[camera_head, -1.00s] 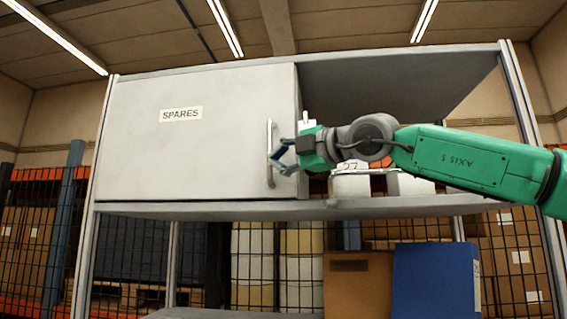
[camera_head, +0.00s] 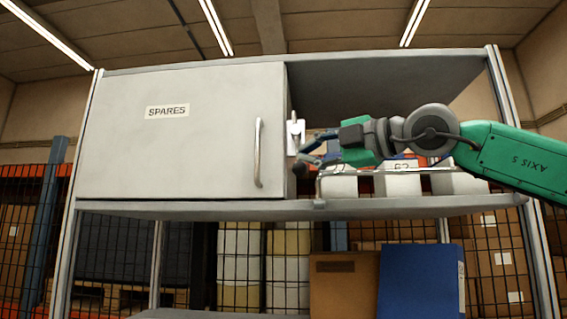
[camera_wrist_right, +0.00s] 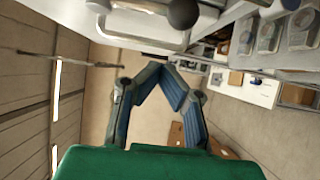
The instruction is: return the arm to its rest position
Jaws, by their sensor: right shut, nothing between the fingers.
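My right arm is green and grey and reaches in from the right in the head view. Its gripper (camera_head: 303,158) is in front of the shelf, just right of the cabinet door's edge, apart from the handle (camera_head: 258,153). In the right wrist view the blue-grey fingers (camera_wrist_right: 163,70) come together at their tips with nothing between them. The grey cabinet door (camera_head: 190,145) bears a SPARES label and appears closed over the left part of the shelf. My left gripper is not in view.
White reel-like items (camera_head: 402,184) stand behind a rail on the open shelf (camera_head: 400,207), partly hidden by my arm. A white bracket (camera_head: 295,132) is at the door's right edge. Below are a cardboard box (camera_head: 343,285) and a blue panel (camera_head: 422,282).

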